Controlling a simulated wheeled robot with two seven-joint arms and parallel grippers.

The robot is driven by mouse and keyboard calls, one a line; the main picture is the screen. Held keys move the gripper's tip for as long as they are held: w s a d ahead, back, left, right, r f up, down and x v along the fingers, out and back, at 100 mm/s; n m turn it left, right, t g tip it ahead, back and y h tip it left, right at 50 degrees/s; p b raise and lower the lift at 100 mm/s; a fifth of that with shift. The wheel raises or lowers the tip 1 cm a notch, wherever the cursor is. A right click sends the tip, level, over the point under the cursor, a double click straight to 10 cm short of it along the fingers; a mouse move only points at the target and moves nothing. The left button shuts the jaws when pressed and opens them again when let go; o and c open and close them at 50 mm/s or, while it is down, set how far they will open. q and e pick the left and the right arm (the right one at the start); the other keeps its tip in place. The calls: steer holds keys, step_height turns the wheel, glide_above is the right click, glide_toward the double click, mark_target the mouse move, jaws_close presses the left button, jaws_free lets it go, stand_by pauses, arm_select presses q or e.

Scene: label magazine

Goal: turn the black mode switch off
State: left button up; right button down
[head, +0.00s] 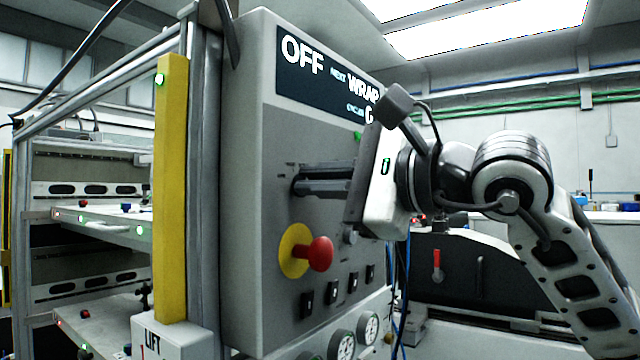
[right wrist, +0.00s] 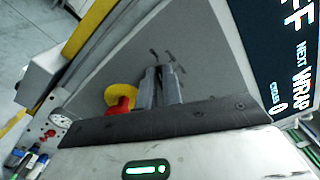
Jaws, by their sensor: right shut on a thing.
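The grey control panel (head: 250,200) stands in the middle of the head view. Its dark display (head: 330,80) reads OFF, with NEXT WRAP below, and also shows in the right wrist view (right wrist: 285,50). My right gripper (head: 298,182) comes from the right, with its fingers against the panel face, above the red button. In the right wrist view its fingertips (right wrist: 160,72) are closed together at small dark panel marks. It is shut on the black mode switch, which the fingers almost wholly hide; its angle cannot be told. My left gripper is not in view.
A red mushroom button (head: 320,253) on a yellow disc sits just below the right fingers. Several small black switches (head: 333,292) and gauges (head: 342,345) lie lower. A yellow post (head: 171,190) and a shelf rack stand left of the panel.

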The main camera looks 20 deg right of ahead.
steer(key=shift+n, duration=0.4)
steer(key=c, duration=1.6)
jaws_free()
steer(key=shift+o, duration=0.2)
steer(key=b+v, duration=0.3)
steer(key=v, duration=1.3)
steer(key=shift+f, duration=0.1)
